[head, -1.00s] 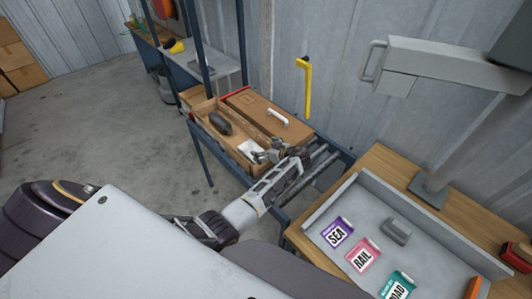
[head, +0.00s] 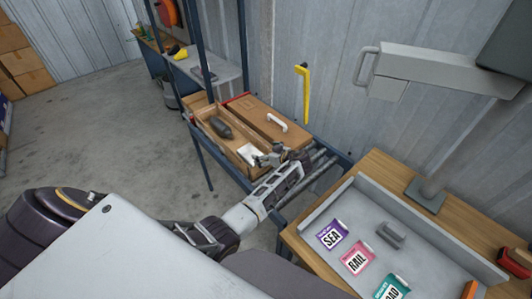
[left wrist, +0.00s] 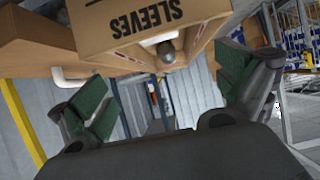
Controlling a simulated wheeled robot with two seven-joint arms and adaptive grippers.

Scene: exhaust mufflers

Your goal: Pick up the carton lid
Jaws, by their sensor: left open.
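The carton lid (head: 262,114) looks like the flat brown panel with a white handle (head: 277,122), lying at the back of the rack shelf. In front of it is an open brown carton (head: 205,128) holding a dark muffler (head: 221,127) and a white item. My left gripper (head: 270,157) is open and empty at the carton's near right end, apart from the handle. The left wrist view shows its green-padded fingers (left wrist: 165,92) spread wide below the carton marked "SLEEVES" (left wrist: 140,25). The white handle (left wrist: 68,80) shows at the left there. My right gripper is out of view.
Rack posts (head: 198,60) rise at the left of the shelf. A yellow handle (head: 303,92) is on the wall behind. A wooden bench (head: 385,170) with a grey tray holding SEA and RAIL cards stands at right, beneath a grey arm-like fixture (head: 425,68).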

